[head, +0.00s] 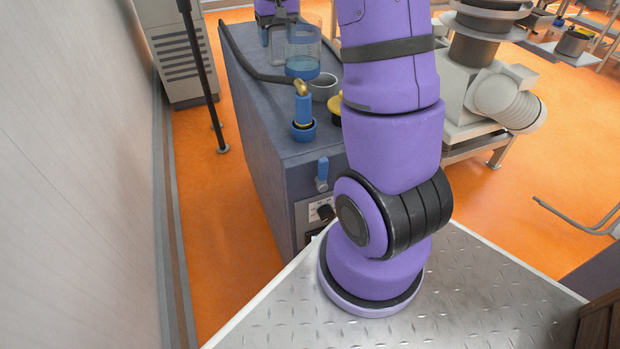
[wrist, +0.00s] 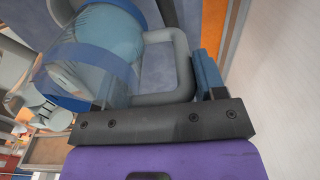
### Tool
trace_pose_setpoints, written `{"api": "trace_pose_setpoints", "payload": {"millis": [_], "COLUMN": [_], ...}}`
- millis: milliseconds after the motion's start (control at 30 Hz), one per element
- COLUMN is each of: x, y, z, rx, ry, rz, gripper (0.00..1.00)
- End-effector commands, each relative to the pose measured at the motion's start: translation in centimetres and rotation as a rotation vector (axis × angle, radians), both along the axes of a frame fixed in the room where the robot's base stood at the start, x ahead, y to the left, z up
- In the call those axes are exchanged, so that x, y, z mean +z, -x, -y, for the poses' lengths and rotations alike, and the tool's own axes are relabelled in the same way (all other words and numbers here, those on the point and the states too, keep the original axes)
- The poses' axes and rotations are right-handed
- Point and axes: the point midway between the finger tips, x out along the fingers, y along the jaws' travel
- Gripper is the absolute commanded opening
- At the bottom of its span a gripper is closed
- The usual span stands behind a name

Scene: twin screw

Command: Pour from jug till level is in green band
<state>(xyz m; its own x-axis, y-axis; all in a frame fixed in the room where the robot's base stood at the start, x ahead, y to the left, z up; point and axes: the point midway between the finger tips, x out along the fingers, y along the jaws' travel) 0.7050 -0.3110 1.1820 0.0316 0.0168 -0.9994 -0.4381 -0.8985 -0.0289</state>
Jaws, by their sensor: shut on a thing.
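The clear jug (head: 303,53) stands out at the far end of the cabinet in the head view, with blue liquid in its lower part. In the wrist view the jug (wrist: 92,60) fills the upper left, with a blue band and a grey handle (wrist: 181,62). My gripper (head: 277,40) is at the jug's left side in the head view, shut on the handle. I cannot tell whether the jug touches the cabinet top. I see no green band in either view.
On the dark cabinet (head: 262,125) stand a small grey cup (head: 323,88), a blue fitting with a brass elbow (head: 303,112) and a yellow item (head: 335,108), partly behind my arm. A black hose (head: 240,55) runs along the top. A wall (head: 70,170) is on the left.

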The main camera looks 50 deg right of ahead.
Motion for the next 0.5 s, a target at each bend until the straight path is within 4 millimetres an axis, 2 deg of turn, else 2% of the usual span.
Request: {"api": "trace_pose_setpoints", "payload": {"millis": [500], "x": [-0.38], "y": [0.07], "z": [0.09], "rx": [0.001], "ry": [0.021], "rz": [-0.029], "gripper": [0.00]}}
